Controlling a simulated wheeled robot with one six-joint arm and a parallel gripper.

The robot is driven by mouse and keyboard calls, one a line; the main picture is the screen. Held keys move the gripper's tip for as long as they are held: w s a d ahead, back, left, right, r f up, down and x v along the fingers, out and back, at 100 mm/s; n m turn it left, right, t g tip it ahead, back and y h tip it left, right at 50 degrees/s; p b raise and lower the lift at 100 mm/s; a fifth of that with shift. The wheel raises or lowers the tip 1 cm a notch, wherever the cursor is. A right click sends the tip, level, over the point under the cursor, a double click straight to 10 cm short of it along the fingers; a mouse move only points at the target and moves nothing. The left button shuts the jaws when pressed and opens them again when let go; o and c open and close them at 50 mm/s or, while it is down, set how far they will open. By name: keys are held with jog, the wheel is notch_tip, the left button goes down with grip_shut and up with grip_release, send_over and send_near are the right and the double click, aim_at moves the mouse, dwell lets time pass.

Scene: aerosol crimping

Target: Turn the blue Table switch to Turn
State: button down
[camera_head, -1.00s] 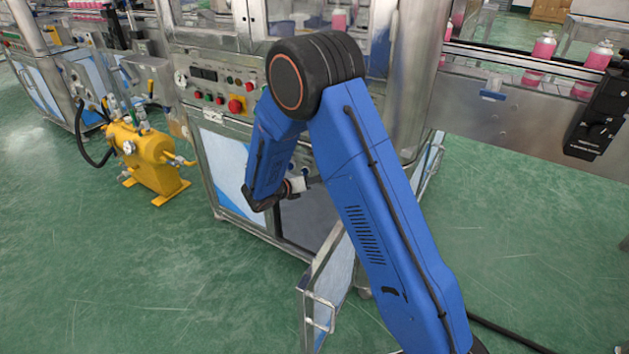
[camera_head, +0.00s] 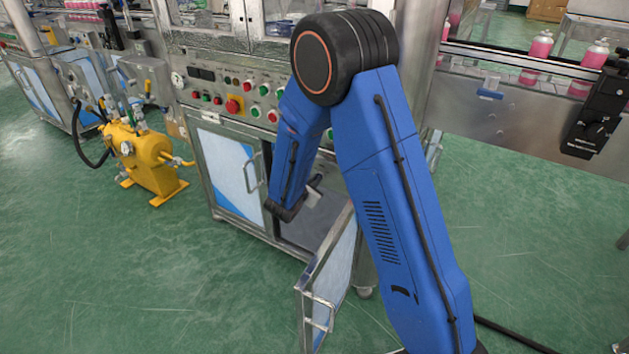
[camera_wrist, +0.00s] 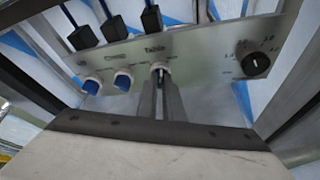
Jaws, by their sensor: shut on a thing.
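In the wrist view my gripper (camera_wrist: 161,82) reaches up to a small metal switch panel (camera_wrist: 205,48). Its two fingers are shut on the Table switch (camera_wrist: 159,67), under a label that looks like "Table". Only the pale top of that switch shows; the fingers hide the rest, so its exact angle cannot be told. Two other blue switches (camera_wrist: 123,82) sit to its left, clear of the fingers. In the head view my blue arm reaches down into the cabinet (camera_head: 228,165), and the gripper itself is hidden.
A black rotary dial (camera_wrist: 256,65) is on the panel's right. Black plugs with blue cables (camera_wrist: 114,28) stand behind the panel's upper edge. An open cabinet door (camera_head: 330,280) stands beside my arm. A yellow tank (camera_head: 150,160) is on the floor at left.

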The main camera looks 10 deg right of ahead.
jog(key=m+t, duration=0.1)
jog(key=m+y, duration=0.1)
jog(key=m, duration=0.1)
jog(key=shift+s+d+f+t, duration=0.15)
jog(key=shift+s+t, duration=0.05)
jog(key=shift+t, duration=0.2)
jog(key=shift+m, duration=0.3)
jog(key=c, duration=1.9)
grip_release()
jog(key=v, duration=1.7)
jog(key=shift+s, duration=0.2)
